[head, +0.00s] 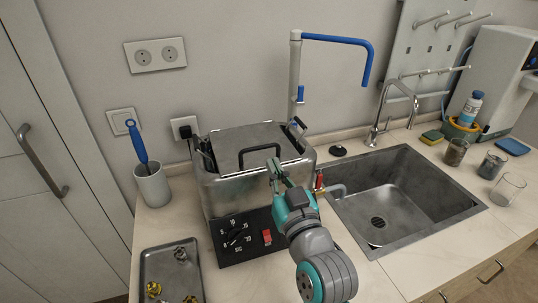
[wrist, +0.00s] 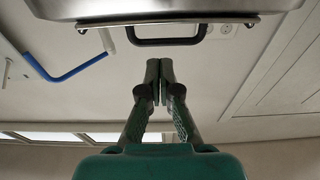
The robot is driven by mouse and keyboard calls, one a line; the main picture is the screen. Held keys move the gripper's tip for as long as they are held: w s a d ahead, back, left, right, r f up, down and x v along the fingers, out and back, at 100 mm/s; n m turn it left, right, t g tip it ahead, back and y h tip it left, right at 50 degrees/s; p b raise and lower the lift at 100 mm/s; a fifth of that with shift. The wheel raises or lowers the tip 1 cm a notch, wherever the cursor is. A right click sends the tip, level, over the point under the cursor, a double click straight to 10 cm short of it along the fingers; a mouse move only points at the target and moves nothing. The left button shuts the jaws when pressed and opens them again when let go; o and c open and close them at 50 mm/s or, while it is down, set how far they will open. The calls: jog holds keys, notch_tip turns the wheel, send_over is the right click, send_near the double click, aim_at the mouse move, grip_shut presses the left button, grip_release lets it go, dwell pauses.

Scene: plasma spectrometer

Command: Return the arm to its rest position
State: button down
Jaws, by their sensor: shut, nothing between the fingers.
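My gripper (head: 280,172) is in front of the right part of a metal box with a lid and black handle (head: 258,154). Its fingers are shut with nothing between them. In the wrist view my gripper (wrist: 159,82) shows with its fingertips together, and the box's metal body (wrist: 165,10) and black handle (wrist: 166,42) are at the top edge. The gripper looks apart from the handle in the wrist view. My arm comes up from the lower right in the head view and hides part of the counter and the box's right front.
The box has a black control panel (head: 234,240) with a red switch. A metal tray (head: 150,275) with small parts is at lower left, a grey cup (head: 152,187) at left. A sink (head: 410,180) is at right, with a blue-tipped tap (head: 340,41) behind. Glass beakers (head: 508,190) stand far right.

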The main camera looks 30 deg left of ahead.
jog(key=r+v, duration=0.1)
jog(key=v, duration=0.6)
jog(key=s+d+f+m+t+h, duration=0.2)
jog(key=s+d+f+m+h, duration=0.15)
jog(key=d+f, duration=0.75)
jog(key=s+d+f+m+t+h, duration=0.1)
jog(key=s+d+f+m+h, duration=0.3)
jog(key=d+f, duration=0.65)
jog(key=s+d+f+h, duration=0.1)
jog(key=s+d, duration=0.3)
jog(key=s, duration=0.4)
jog(key=s+d+f+m+h, duration=0.1)
jog(key=s+d+h, duration=0.3)
jog(key=s, duration=0.5)
jog(key=s+d+f+m+g+h, duration=0.1)
jog(key=s+d+f+h, duration=0.1)
jog(key=s+d, duration=0.4)
jog(key=shift+s+f, duration=0.25)
jog(key=shift+s, duration=0.95)
jog(key=shift+h, duration=0.25)
